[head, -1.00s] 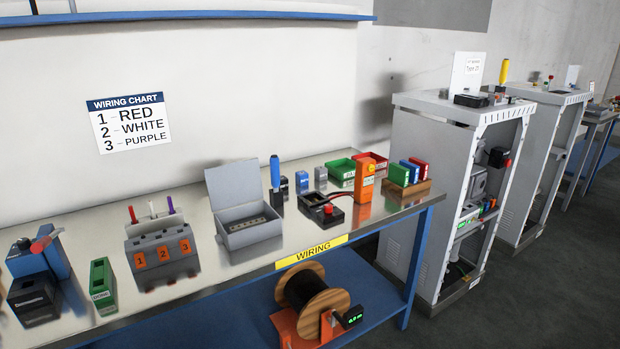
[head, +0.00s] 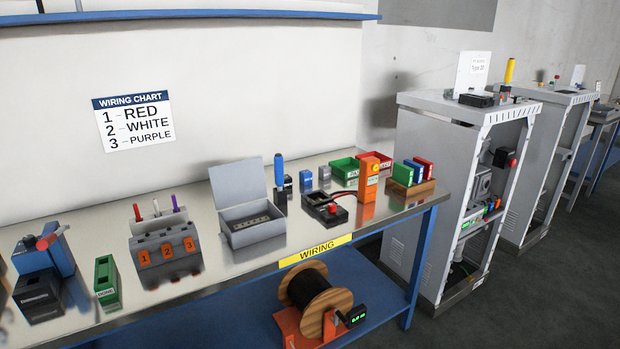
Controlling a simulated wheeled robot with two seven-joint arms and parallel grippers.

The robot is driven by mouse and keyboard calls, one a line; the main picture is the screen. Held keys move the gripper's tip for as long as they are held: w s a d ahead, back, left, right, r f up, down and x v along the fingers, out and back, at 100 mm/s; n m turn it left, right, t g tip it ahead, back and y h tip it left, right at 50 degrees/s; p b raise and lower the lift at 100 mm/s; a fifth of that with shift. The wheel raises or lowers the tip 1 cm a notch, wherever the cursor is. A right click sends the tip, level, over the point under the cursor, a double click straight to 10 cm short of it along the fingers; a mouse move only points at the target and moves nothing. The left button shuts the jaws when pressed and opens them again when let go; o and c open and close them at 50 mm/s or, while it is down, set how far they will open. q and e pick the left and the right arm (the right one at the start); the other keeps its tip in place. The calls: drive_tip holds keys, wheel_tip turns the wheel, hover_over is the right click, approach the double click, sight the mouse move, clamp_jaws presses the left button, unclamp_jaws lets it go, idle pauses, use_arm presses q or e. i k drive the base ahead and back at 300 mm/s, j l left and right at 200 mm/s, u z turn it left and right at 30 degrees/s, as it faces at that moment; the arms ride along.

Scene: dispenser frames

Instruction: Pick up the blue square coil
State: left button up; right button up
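A small blue square block (head: 306,181) stands upright on the metal workbench (head: 200,207), in the back middle part of the head view. It looks like the blue square coil, but it is too small to make out any winding. A dark block (head: 288,185) stands just left of it and a grey block (head: 324,174) just right of it. Neither of my grippers is in view.
A grey open-lidded box (head: 254,227) and a blue-handled tool (head: 278,172) stand left of the block. A black device with red parts (head: 326,209) and an orange meter (head: 369,179) stand front right. Green and red bins (head: 345,170) lie behind. Grey cabinets (head: 436,180) stand further right.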

sight(305, 176)
drive_tip(key=i+l+z, duration=0.4)
drive_tip(key=i+l, duration=0.45)
drive_tip(key=i, duration=0.15)
